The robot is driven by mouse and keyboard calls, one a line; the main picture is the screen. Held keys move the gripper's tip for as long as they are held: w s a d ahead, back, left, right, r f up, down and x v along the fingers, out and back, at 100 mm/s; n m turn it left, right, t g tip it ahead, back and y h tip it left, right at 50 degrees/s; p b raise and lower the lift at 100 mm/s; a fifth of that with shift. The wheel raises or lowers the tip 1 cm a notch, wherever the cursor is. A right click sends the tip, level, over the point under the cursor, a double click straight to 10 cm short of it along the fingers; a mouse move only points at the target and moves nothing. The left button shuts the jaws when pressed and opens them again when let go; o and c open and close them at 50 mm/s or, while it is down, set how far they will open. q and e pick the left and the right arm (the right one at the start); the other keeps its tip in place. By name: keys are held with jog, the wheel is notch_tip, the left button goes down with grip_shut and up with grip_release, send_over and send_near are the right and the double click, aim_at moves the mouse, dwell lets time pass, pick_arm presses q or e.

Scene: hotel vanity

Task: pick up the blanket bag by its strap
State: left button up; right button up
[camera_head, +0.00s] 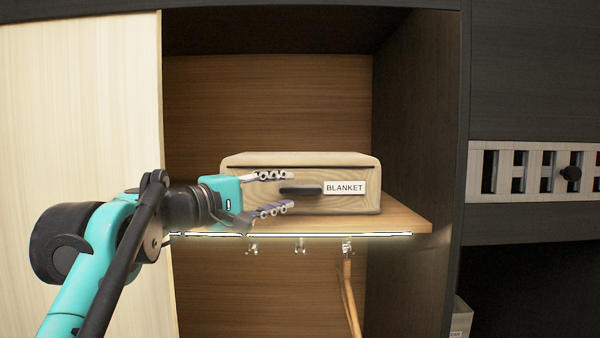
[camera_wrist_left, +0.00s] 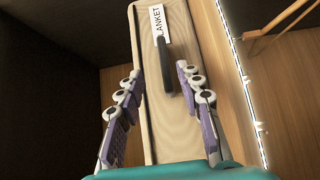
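The blanket bag (camera_head: 355,170) is a beige box-shaped bag on the wooden shelf, with a white BLANKET label and a dark seam. Its black strap (camera_head: 300,190) is on the front face, left of the label. My left gripper (camera_head: 281,191) is open in front of the bag, its fingers above and below the strap's left end. In the left wrist view the bag (camera_wrist_left: 178,120) fills the middle, and the strap (camera_wrist_left: 166,68) lies just beyond and between the open fingertips (camera_wrist_left: 160,76). Contact with the strap cannot be told. My right gripper is not in view.
The shelf (camera_head: 405,220) has a lit front edge, with several small hooks and a wooden hanger (camera_head: 350,295) below. Dark cabinet walls close the niche on the right (camera_head: 425,120). A pale panel (camera_head: 80,120) stands at left. Space above the bag is clear.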

aim_at(296, 191)
pick_arm(q)
jog(key=x, duration=0.4)
jog(key=f+p+x, duration=0.1)
jog(key=x, duration=0.1)
jog(key=shift+w, duration=0.35)
jog(key=shift+s+r, duration=0.1)
jog(key=shift+s, duration=0.05)
grip_shut()
